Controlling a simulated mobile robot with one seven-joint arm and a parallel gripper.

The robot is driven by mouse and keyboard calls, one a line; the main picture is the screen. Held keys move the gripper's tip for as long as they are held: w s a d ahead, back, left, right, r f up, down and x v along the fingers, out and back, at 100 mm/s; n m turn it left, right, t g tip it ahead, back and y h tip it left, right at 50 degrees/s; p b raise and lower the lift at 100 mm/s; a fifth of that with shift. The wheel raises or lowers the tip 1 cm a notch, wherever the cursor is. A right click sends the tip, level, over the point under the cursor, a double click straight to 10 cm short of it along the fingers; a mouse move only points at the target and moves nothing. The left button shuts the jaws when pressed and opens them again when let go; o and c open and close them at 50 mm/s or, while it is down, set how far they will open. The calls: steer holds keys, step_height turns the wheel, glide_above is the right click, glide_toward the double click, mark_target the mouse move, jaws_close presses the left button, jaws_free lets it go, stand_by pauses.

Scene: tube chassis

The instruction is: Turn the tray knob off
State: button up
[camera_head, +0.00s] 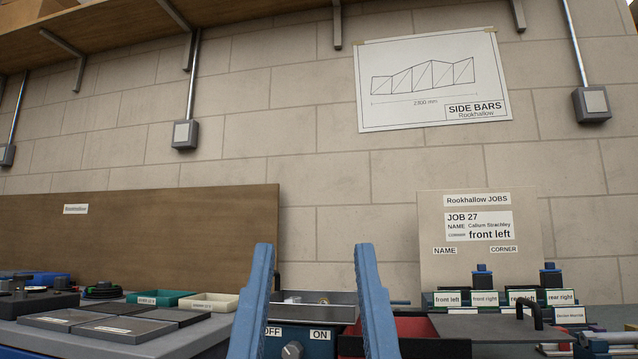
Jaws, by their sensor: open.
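A small grey knob (292,350) sits on a dark blue panel (340,345) at the bottom middle, cut by the picture's lower edge. The panel has an OFF label (273,332) at left and an ON label (320,335) at right. I cannot tell for sure which label the knob points to. A shallow metal tray (315,312) stands above the panel with small items in it. My gripper (314,250) shows as two blue fingers, wide apart and empty. The knob and tray appear between the fingers, and the left finger hides part of the OFF label.
A red bin (405,329) stands right of the panel, partly behind the right finger. A job board (480,235) reads "JOB 27, front left", with labelled holders (485,298) below. Grey plates (125,327), a teal tray (160,298) and a cream tray (208,302) lie at left.

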steer(key=shift+s+d+r+p, duration=0.1)
steer(key=shift+d+r+p, duration=0.05)
steer(key=shift+r+p, duration=1.15)
steer(key=shift+r, duration=0.25)
